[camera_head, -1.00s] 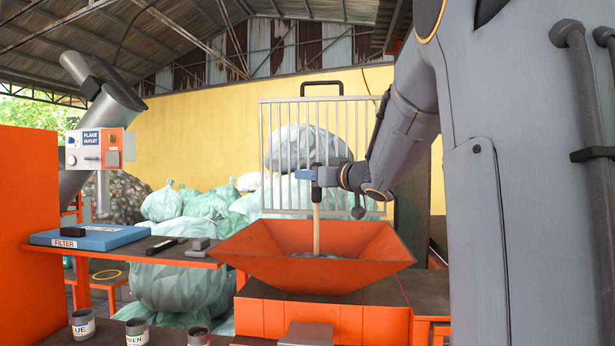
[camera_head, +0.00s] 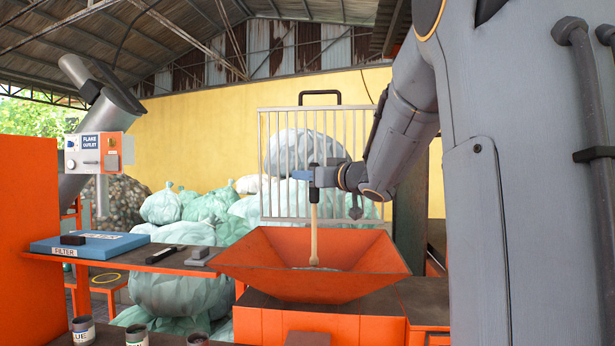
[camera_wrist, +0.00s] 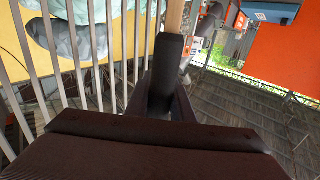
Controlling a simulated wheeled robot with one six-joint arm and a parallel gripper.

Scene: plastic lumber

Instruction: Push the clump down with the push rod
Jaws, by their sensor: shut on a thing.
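My gripper (camera_head: 314,176) is shut on the push rod (camera_head: 314,228), a pale wooden rod held upright over the orange hopper (camera_head: 270,268). The rod's rounded lower end shows inside the hopper, near the grey clump (camera_head: 318,268). Only a thin strip of the clump shows above the hopper's front wall, and I cannot tell whether the rod touches it.
A barred guard (camera_head: 267,165) stands upright behind the hopper. A side shelf on the left holds the blue filter (camera_head: 90,244) and dark tools (camera_head: 180,254). Small cups (camera_head: 83,330) stand at the lower left. Pale green bags (camera_head: 160,206) are piled behind.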

